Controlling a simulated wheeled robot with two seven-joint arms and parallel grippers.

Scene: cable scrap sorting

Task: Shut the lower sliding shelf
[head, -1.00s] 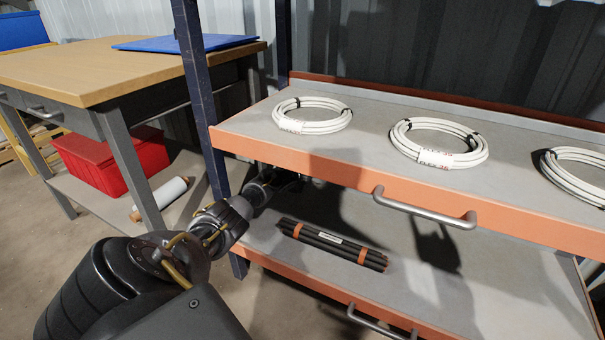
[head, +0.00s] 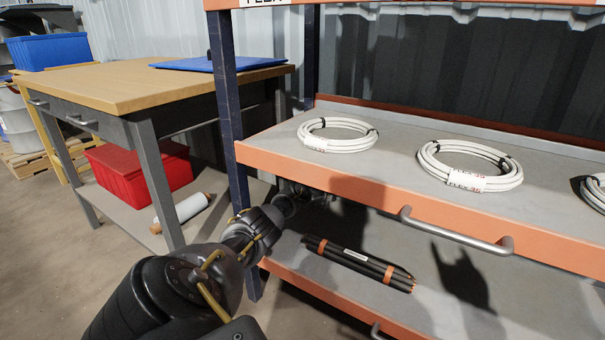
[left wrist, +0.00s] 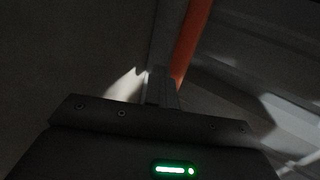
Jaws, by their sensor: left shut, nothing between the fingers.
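The lower sliding shelf (head: 322,291) is a grey deck with an orange front edge. It shows below the upper shelf at the lower right of the head view. Its metal handle (head: 377,331) is cut off by the bottom of the picture. A bundle of black lengths with orange bands (head: 345,257) lies on it. My left arm reaches in at the shelf's left end, under the upper shelf, where my left gripper is mostly hidden in shadow. In the left wrist view the left gripper (left wrist: 162,78) is shut and empty, beside an orange strip. My right gripper is out of view.
The upper shelf (head: 320,178) overhangs the lower one, with white cable coils (head: 338,136) on it and a bar handle (head: 455,233). A dark blue post (head: 229,120) stands at its left. A wooden-topped bench (head: 130,82) with a red bin (head: 135,170) stands further left. Floor between is clear.

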